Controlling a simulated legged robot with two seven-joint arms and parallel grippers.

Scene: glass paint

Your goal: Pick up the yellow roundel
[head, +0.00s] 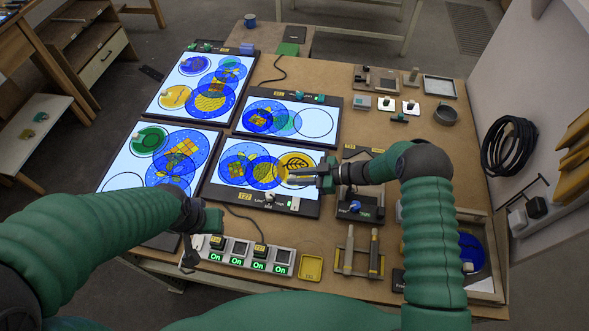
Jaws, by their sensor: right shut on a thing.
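A yellow roundel (297,163) with a dark leaf pattern is at the right end of the near-right light panel (228,191). My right gripper (292,177) reaches in from the right and is shut at the roundel's near edge. Its fingers cover part of that edge, and I cannot tell whether the roundel is lifted off the panel. Another yellow disc (174,97) lies on the far-left light panel (160,118). My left gripper (188,256) is low at the table's near-left edge, away from the roundels; its fingers are too dark and small to read.
Blue patterned discs overlap on the lit panels. A switch strip (282,270) with green "On" labels and a small yellow tray (311,268) lie in front. Brushes on a rack (374,252) stand near my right forearm.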

